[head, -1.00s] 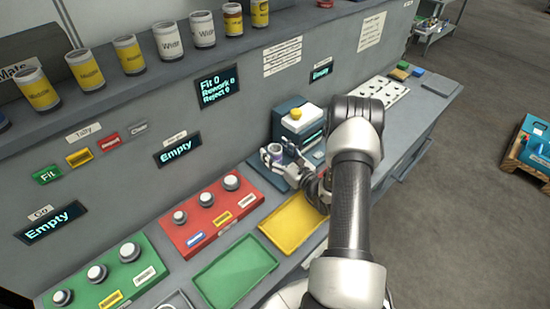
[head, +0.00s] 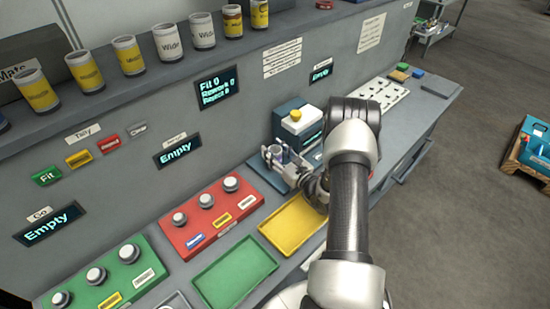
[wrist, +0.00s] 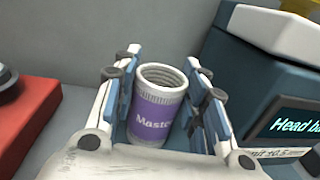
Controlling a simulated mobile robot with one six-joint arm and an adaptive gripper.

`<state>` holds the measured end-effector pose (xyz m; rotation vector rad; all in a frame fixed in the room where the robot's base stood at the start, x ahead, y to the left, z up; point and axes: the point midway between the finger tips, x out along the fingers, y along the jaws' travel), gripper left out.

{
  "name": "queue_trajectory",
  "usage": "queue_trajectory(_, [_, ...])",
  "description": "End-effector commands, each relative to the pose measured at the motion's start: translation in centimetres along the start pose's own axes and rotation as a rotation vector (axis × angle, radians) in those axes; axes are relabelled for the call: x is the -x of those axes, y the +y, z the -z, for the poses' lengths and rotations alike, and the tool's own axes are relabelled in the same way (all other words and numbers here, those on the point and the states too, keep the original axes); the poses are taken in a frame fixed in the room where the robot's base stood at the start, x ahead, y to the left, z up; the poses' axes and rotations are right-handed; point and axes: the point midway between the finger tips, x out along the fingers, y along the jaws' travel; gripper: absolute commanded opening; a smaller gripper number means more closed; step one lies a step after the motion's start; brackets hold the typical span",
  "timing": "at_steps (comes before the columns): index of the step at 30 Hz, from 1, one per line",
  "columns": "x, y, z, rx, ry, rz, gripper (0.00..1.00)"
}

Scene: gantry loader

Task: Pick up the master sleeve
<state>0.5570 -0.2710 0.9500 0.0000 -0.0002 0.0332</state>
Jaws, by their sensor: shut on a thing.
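In the head view my gripper (head: 283,160) is at the back of the bench, in front of the teal machine, and the sleeve shows only as a small purplish shape (head: 282,153) between the fingers. I cannot tell whether its bottom touches a surface.
The teal machine (head: 290,120) with a yellow knob stands right behind my gripper. A red button panel (head: 212,222) lies to the left. A yellow tray (head: 290,228) and a green tray (head: 235,275) lie in front. A perforated white plate (head: 384,91) is farther right.

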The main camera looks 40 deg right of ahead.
Motion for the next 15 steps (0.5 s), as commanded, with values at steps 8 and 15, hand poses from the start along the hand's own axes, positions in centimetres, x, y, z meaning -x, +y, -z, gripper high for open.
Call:
queue_trajectory(8, [-0.02,-0.01,-0.07,0.001,-0.002,0.000,0.02])
queue_trajectory(15, [-0.02,-0.02,-0.19,0.001,-0.002,0.000,0.00])
